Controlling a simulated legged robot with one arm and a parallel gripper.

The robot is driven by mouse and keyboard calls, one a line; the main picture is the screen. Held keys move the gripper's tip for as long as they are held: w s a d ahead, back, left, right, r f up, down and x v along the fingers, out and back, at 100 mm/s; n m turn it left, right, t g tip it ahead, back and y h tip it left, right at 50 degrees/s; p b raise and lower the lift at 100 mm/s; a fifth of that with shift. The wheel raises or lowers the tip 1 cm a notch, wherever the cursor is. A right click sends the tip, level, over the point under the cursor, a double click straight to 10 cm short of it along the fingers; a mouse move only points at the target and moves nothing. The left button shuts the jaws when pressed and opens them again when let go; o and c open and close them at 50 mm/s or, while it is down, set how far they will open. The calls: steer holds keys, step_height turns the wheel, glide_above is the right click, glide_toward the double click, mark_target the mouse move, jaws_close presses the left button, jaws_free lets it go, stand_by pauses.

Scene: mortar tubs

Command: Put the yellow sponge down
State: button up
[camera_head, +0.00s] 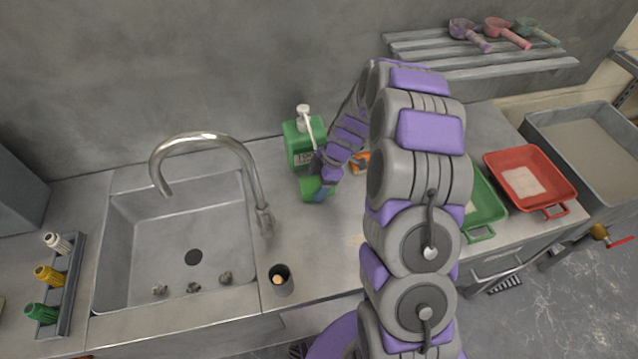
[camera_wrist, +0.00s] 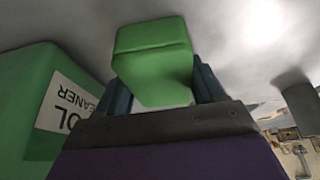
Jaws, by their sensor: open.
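No yellow sponge shows clearly in either view. A green block (camera_head: 314,188), perhaps a sponge, is on the counter beside the green cleaner bottle (camera_head: 298,150). In the wrist view, the block (camera_wrist: 152,62) lies between the two dark blue fingers of my gripper (camera_wrist: 162,88). The fingers are open, one on each side of it; I cannot tell whether they touch it. The bottle (camera_wrist: 30,105) stands close on the left in the wrist view, its label upside down.
A steel sink (camera_head: 180,235) with a curved tap (camera_head: 205,138) is left of my arm. A small dark cup (camera_head: 281,280) stands by its front corner. Green (camera_head: 487,212) and red (camera_head: 530,178) trays lie at the right. An orange item (camera_head: 360,162) is partly hidden behind my arm.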

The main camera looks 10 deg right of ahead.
steer(key=shift+s+a+f+g, duration=0.2)
steer(key=shift+s+f+g, duration=0.1)
steer(key=shift+s+f, duration=0.5)
steer(key=shift+r+p, duration=0.5)
steer(key=shift+p, duration=0.35)
steer(key=v, duration=0.4)
steer(key=p+v, duration=0.1)
steer(key=v, duration=0.2)
steer(key=w+p+v, duration=0.1)
steer(key=v, duration=0.3)
steer(key=shift+r, duration=0.35)
steer(key=shift+d+r, duration=0.35)
steer(key=shift+r, duration=0.1)
steer(key=shift+w+a, duration=0.1)
steer(key=shift+a, duration=0.05)
